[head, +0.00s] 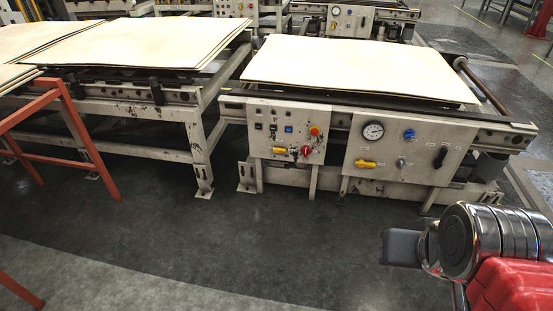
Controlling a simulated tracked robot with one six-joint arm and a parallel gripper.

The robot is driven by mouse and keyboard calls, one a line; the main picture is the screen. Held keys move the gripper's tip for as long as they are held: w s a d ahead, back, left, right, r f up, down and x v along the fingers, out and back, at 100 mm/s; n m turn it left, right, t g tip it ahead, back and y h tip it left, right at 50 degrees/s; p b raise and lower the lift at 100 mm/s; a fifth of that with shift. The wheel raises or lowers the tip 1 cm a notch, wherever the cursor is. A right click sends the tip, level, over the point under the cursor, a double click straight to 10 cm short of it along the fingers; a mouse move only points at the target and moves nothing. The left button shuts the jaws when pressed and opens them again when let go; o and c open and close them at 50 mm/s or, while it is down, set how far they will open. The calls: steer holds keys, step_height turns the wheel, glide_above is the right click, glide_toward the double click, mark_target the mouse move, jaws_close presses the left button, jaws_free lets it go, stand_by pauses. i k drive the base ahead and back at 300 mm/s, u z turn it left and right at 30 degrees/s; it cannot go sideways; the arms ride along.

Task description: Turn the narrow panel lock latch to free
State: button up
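The narrower control panel (262,134) is on the left of the press front. A small yellow latch-like handle (280,151) lies roughly level at its lower left. A red rotary knob (306,151) is beside it, and a red button on a yellow base (314,130) is above. Which of these is the lock latch, and its exact setting, is too small to tell. My arm, red and chrome, is at the lower right, well apart from the panel. A dark grey block (402,247) at its end may be my gripper; no fingers can be made out.
The wider panel (425,135) holds a gauge (373,131), another yellow handle (366,164) and a black handle (440,157). Pale boards (350,68) lie on top. An orange-red frame (80,140) stands at left. The dark floor (230,240) in front is clear.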

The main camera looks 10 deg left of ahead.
mark_target(275, 150)
steer(key=k, duration=0.35)
steer(key=u, duration=0.6)
steer(key=i, duration=1.55)
steer(key=z, duration=0.1)
steer(key=k, duration=0.65)
steer(key=u, duration=0.45)
steer(key=i, duration=0.55)
steer(key=u, duration=0.4)
